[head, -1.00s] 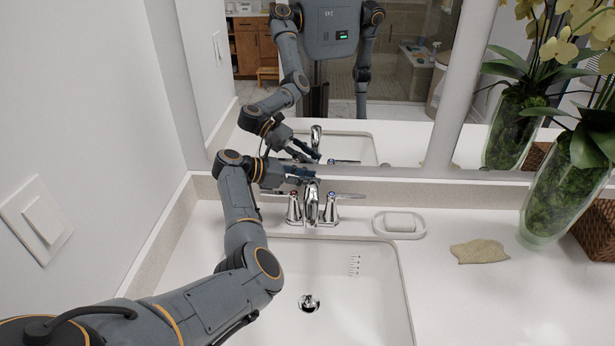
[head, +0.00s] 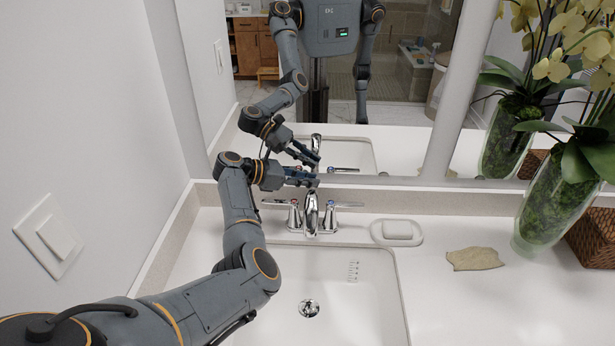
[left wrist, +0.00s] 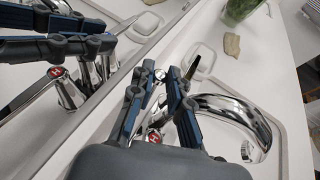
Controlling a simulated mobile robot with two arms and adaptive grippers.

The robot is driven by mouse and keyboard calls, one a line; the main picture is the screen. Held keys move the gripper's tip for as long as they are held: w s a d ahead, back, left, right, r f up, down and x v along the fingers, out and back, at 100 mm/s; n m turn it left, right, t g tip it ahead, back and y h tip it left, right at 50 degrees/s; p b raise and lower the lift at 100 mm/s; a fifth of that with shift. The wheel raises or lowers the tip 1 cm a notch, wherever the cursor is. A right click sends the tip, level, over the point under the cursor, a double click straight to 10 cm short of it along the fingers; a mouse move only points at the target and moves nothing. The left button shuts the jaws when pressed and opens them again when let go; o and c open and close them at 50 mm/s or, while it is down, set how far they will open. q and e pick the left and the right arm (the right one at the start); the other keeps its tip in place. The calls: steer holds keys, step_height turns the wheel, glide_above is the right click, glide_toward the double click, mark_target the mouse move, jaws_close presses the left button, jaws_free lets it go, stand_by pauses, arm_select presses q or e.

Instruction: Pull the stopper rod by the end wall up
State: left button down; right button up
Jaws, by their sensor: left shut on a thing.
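The chrome faucet (head: 312,214) stands at the back of the white sink, with a lever handle on each side. The stopper rod is behind the faucet; my fingers and the spout mostly hide it, and a thin chrome piece shows between the fingers in the left wrist view. My left gripper (head: 314,181) is just behind and above the faucet body, its fingers closed on the rod. In the left wrist view the gripper (left wrist: 160,90) has its two blue-padded fingers beside the curved spout (left wrist: 240,120). The drain stopper (head: 309,308) sits in the basin. My right gripper is out of view.
The mirror (head: 330,110) is close behind the faucet and reflects my arm. A soap dish (head: 397,232) and a beige cloth-like piece (head: 475,259) lie to the right. A glass vase (head: 555,205) with orchids stands beyond. A wall is at left.

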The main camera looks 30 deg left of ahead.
arm_select(q)
steer(key=c, duration=1.6)
jaws_free()
steer(key=shift+w+r, duration=0.1)
steer(key=shift+r, duration=0.25)
steer(key=shift+o, duration=0.2)
steer(key=v, duration=1.2)
